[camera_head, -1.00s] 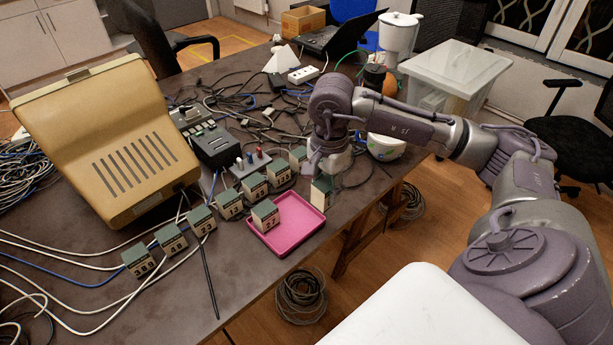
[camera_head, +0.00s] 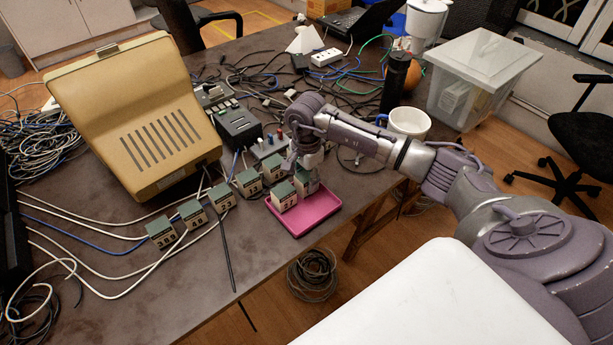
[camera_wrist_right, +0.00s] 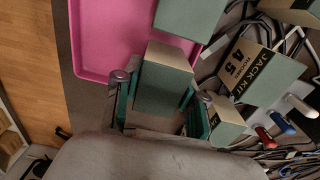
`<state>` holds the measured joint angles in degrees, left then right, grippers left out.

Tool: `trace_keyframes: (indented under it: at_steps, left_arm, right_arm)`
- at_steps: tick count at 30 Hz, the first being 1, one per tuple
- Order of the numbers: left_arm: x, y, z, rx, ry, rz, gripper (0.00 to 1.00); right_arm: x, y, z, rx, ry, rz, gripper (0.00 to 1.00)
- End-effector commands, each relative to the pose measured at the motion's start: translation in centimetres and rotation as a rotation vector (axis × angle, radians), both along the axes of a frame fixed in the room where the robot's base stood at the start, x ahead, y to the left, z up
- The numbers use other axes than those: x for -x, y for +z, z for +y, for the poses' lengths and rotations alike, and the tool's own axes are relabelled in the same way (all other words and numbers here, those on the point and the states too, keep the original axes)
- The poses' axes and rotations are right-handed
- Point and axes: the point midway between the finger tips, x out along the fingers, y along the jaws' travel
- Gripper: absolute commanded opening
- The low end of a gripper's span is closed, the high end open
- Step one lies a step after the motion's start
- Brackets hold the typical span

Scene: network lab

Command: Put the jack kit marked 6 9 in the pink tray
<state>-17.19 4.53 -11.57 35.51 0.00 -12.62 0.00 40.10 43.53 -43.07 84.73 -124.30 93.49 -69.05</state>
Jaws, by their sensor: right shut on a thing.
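The pink tray (camera_head: 322,212) lies near the table's front edge; its corner shows in the right wrist view (camera_wrist_right: 88,45). A green-topped jack kit (camera_head: 284,197) stands in the tray, its number looking like 37 or 27. My right gripper (camera_head: 308,168) is shut on another green-topped jack kit (camera_head: 308,187), just behind that one, at the tray's far part. The held kit (camera_wrist_right: 165,82) shows between the fingers (camera_wrist_right: 160,103) in the right wrist view. I cannot read its number, nor tell whether it touches the tray. My left gripper is not in view.
Several other jack kits (camera_head: 192,214) stand in a row left of the tray; one (camera_wrist_right: 260,72) reads 45 in the wrist view. Behind are a test box with coloured plugs (camera_head: 268,148), cables and a beige console (camera_head: 135,120). A white mug (camera_head: 408,122) stands right.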

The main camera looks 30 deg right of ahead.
Motion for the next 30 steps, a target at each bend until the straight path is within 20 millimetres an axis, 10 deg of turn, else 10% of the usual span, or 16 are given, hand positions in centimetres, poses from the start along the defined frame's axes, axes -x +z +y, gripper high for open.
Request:
trace_keyframes:
  at_steps: [10, 11, 15, 30]
  left_arm:
    - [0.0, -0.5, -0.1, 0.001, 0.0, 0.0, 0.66]
    - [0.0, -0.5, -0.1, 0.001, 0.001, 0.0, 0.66]
    - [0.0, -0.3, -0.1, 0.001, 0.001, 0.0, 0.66]
    - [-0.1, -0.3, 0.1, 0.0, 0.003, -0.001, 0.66]
  right_arm:
    - [-0.1, -0.5, 0.0, 0.0, -0.001, -0.003, 0.03]
    - [-0.1, -0.5, 0.0, 0.0, -0.001, -0.003, 0.42]
    - [-0.1, -0.3, 0.0, 0.0, -0.001, -0.002, 0.66]
    - [-0.2, 1.5, 0.0, 0.0, 0.0, -0.006, 0.66]
